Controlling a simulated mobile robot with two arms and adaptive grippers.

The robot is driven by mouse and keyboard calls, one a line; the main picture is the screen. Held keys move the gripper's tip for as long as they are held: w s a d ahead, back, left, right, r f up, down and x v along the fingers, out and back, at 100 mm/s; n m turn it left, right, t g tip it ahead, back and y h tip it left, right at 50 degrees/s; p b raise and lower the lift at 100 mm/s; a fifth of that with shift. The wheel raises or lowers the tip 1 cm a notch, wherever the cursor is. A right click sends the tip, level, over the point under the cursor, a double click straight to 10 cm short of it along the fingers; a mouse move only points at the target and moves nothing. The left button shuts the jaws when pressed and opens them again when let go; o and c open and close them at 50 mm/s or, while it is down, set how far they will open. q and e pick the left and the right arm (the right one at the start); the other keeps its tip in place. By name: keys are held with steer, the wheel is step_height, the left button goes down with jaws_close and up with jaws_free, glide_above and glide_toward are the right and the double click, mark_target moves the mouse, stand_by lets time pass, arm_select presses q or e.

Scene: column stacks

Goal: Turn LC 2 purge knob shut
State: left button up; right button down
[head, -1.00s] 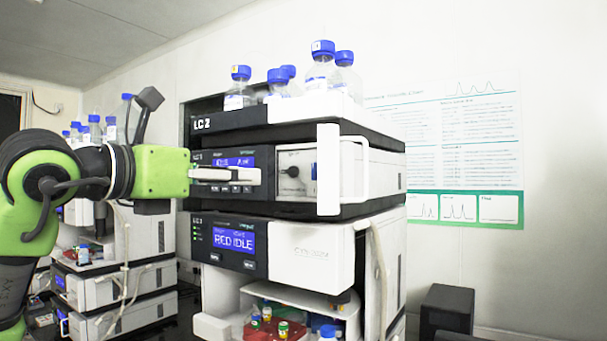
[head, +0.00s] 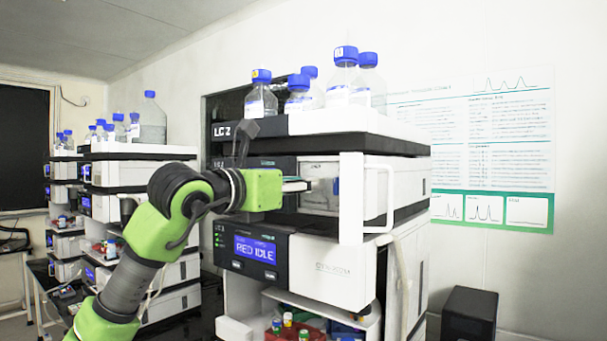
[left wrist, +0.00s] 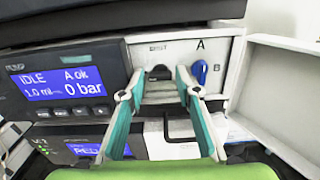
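The LC 2 stack (head: 222,131) stands in the middle of the head view. Its pump module has an open white door (head: 352,200), which is at the right of the left wrist view (left wrist: 290,100). The left wrist view shows a black knob (left wrist: 160,72) and a blue knob (left wrist: 200,72) under an "A" on the pale panel. I cannot tell which is the purge knob. The pump display (left wrist: 60,88) reads IDLE, 0 bar. My left gripper (left wrist: 160,80) is open, its fingertips apart on either side of the black knob. Contact is unclear. My right gripper is out of view.
Bottles with blue caps (head: 300,92) stand on top of the stack. Other instrument stacks (head: 130,175) stand at left.

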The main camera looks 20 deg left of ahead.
arm_select(q)
steer(key=shift+w+d, duration=0.1)
steer(key=shift+w, duration=0.25)
steer(key=c, duration=0.8)
steer(key=shift+c, duration=0.2)
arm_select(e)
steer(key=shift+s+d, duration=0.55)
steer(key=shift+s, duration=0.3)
